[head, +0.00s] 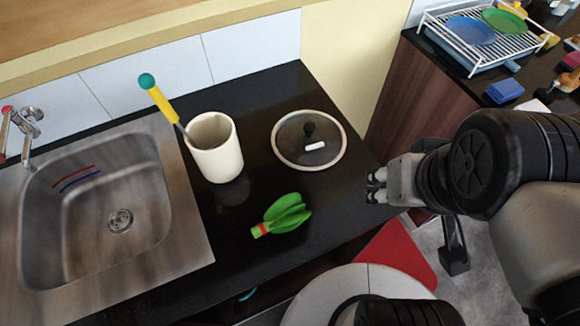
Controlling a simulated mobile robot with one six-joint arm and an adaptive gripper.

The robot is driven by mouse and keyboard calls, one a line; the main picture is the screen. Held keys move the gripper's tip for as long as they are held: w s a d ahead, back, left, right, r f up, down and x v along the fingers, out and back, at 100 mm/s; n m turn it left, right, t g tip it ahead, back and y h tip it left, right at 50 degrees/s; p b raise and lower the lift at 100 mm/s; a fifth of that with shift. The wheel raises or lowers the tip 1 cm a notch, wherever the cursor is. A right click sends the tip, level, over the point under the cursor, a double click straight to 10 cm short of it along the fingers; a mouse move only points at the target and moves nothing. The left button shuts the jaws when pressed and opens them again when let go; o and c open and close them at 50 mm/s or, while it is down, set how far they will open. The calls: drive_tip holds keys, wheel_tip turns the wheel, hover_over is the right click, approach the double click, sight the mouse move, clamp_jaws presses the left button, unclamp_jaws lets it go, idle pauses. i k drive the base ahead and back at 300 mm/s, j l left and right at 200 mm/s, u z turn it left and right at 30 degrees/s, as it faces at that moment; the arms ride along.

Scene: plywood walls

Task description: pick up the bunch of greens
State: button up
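The bunch of greens (287,214) lies on the black countertop. It is green and leafy, with a red band near its lower left end. My gripper (371,187) is to the right of the greens, near the counter's right edge, and apart from them. Its fingers point left and its two fingertips show with a small gap between them. Nothing shows between the fingertips.
A white crock (217,160) with a yellow-handled utensil (160,102) stands behind the greens at left. A round pot lid (309,154) lies behind them. A steel sink (95,260) is at left. A dish rack (487,55) is at the far right.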

sight(288, 213)
drive_tip(key=u, duration=1.05)
drive_tip(key=k+l+u, duration=0.1)
drive_tip(key=l+u, duration=0.15)
drive_tip(key=k+l+u, duration=0.25)
drive_tip(key=i+j, duration=0.05)
drive_tip(key=i, duration=0.05)
